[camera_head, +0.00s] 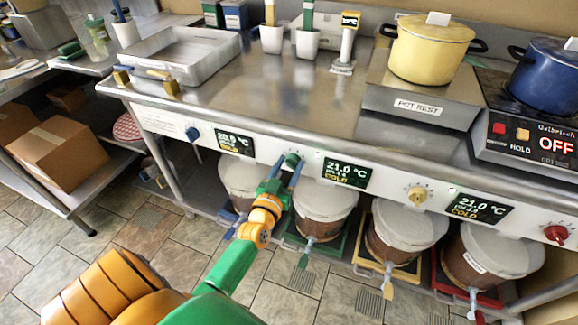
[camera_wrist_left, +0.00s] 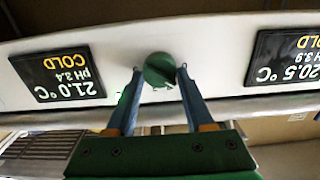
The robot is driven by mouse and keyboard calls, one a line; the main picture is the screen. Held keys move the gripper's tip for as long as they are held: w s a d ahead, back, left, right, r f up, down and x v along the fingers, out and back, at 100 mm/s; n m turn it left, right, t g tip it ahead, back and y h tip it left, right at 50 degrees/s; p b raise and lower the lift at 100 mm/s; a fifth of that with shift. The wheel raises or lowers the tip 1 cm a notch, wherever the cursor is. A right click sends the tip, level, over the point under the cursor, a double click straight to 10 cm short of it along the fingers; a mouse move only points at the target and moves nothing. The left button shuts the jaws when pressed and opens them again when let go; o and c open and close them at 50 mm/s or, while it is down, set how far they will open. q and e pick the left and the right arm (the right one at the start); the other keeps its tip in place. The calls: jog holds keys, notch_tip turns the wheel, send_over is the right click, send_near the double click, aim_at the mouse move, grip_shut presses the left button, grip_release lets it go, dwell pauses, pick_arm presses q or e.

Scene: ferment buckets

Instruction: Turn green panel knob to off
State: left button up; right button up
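The green knob (camera_head: 292,159) is on the white front panel (camera_head: 258,149) of the steel counter, between two displays. In the left wrist view the green knob (camera_wrist_left: 159,70) is round, with its pointer detail too small to read. My left gripper (camera_head: 286,168) reaches up to the panel. In the left wrist view my left gripper (camera_wrist_left: 160,75) has one blue finger on each side of the knob, with narrow gaps showing, so it is open around it. The display (camera_head: 346,173) right of the knob reads 21.0 °C and COLD. My right gripper is in neither view.
A blue knob (camera_head: 193,134), a yellow knob (camera_head: 417,194) and a red knob (camera_head: 556,233) share the panel. Lidded buckets (camera_head: 322,195) stand below it. A yellow pot (camera_head: 428,50) and a blue pot (camera_head: 548,78) stand above. Tiled floor in front is clear.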

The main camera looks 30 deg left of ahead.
pick_arm(q)
grip_shut()
jog(key=n, duration=0.3)
jog(key=shift+n, duration=0.3)
jog(key=shift+a+n, duration=0.1)
jog(key=shift+n, duration=1.5)
jog(key=o, duration=1.1)
grip_release()
